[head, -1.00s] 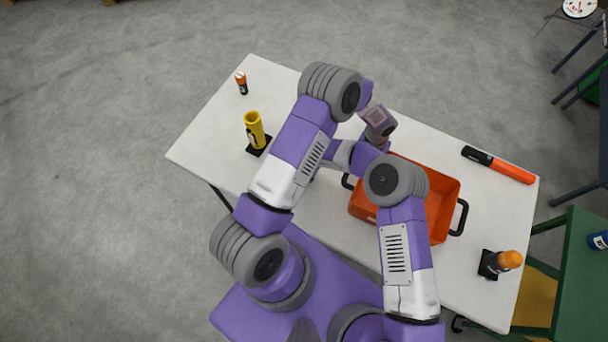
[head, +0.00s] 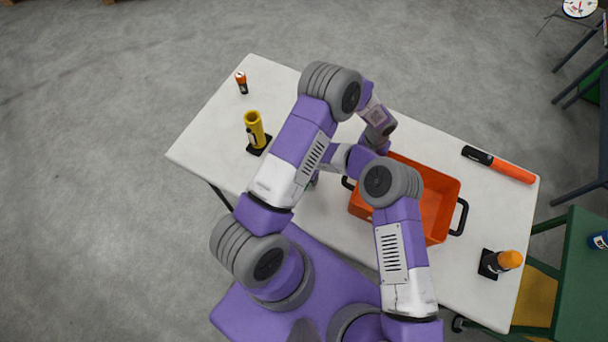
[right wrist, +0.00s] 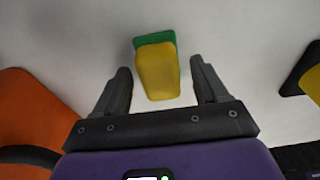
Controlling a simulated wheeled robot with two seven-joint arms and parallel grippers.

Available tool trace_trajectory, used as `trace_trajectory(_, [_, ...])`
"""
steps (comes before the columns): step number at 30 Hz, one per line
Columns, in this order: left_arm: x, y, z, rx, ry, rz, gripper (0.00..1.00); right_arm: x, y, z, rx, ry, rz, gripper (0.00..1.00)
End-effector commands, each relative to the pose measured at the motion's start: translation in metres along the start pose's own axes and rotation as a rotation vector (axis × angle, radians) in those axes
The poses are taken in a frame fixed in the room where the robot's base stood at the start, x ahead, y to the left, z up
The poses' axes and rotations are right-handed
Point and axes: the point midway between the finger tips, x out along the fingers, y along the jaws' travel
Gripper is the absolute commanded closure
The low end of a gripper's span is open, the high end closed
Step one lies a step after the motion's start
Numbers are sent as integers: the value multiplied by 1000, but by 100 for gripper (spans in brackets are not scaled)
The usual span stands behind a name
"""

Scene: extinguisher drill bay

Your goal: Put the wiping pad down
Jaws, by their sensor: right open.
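The wiping pad (right wrist: 158,72), yellow with a green layer at its far end, shows in the right wrist view against the white tabletop. My right gripper (right wrist: 162,85) is open, with one dark finger on each side of the pad and a visible gap on both sides. In the head view my arm hides nearly all of the pad and of the right gripper. My left arm reaches over the table's far side in the head view; its fingers are hidden, so I cannot see what they hold.
An orange crate (head: 440,205) with black handles is right of my right wrist; it also shows in the right wrist view (right wrist: 30,110). A yellow cylinder (head: 254,128) stands on a black base. An orange-black stick (head: 498,164) and an orange-topped item (head: 509,260) are at right on the white table (head: 215,140).

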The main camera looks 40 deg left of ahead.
Motion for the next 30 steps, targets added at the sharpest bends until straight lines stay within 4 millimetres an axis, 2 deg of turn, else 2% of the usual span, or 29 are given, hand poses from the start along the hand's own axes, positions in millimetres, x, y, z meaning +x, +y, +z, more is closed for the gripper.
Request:
trace_trajectory(5, [1, 0, 0, 0, -1, 1, 100, -21, 0, -2, 1, 2, -2, 27])
trace_trajectory(12, [1, 0, 0, 0, -1, 0, 100, -73, 0, -1, 0, 2, -3, 27])
trace_trajectory(18, [1, 0, 0, 0, -1, 1, 100, -107, 0, -1, 0, 1, -2, 27])
trace_trajectory(24, [1, 0, 0, 0, -1, 1, 100, -122, 0, 0, -1, -1, 1, 27])
trace_trajectory(30, [1, 0, 0, 0, -1, 1, 100, -123, 0, 0, -1, -1, 0, 27])
